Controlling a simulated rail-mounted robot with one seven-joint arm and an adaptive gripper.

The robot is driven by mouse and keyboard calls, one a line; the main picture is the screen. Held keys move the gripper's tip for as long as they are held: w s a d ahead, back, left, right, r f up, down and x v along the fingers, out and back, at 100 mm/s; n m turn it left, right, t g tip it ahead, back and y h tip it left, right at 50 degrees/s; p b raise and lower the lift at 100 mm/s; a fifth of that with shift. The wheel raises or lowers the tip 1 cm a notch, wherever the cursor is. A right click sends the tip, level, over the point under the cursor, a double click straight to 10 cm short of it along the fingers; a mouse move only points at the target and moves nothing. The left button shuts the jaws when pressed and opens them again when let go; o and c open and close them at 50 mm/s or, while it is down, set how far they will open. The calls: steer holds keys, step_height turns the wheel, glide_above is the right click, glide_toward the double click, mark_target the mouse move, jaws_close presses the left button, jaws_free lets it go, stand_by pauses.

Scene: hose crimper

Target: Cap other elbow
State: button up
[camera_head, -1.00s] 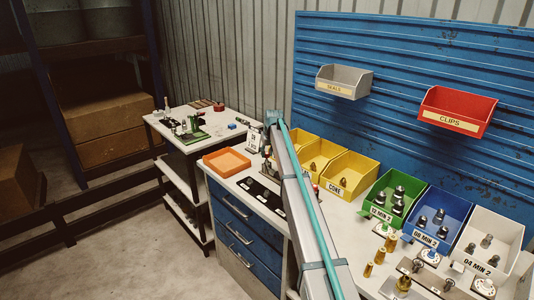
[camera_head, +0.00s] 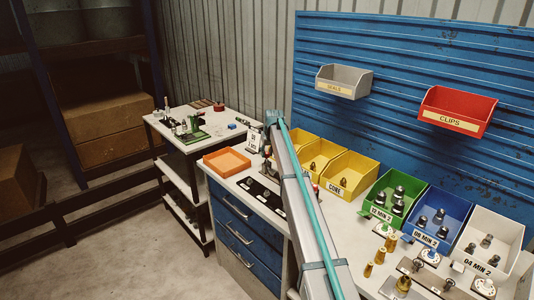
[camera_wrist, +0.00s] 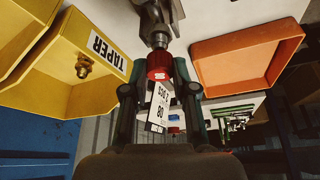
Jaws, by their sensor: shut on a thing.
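A red cap (camera_wrist: 158,67) is between the fingertips of my gripper (camera_wrist: 158,84) in the wrist view, and the gripper is shut on it. A grey metal fitting (camera_wrist: 157,38) lies directly beyond the cap and lines up with it. The two look to be touching, but I cannot tell how far the cap sits over the fitting's end. A white tag (camera_wrist: 158,108) with black print shows between my fingers. In the head view my arm hides most of the gripper and the cap.
A yellow bin marked TAPER (camera_wrist: 90,70) is at the left in the wrist view, an orange tray (camera_wrist: 248,62) at the right. The head view shows the orange tray (camera_head: 227,174), a green bin (camera_head: 373,214), a blue bin (camera_head: 416,237) and loose brass fittings (camera_head: 380,256) on the bench.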

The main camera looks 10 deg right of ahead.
steer(key=shift+f+b, duration=0.5)
steer(key=shift+f, duration=0.95)
steer(key=o, duration=0.8)
steer(key=shift+o, duration=0.2)
steer(key=shift+r, duration=0.1)
steer(key=v, duration=1.2)
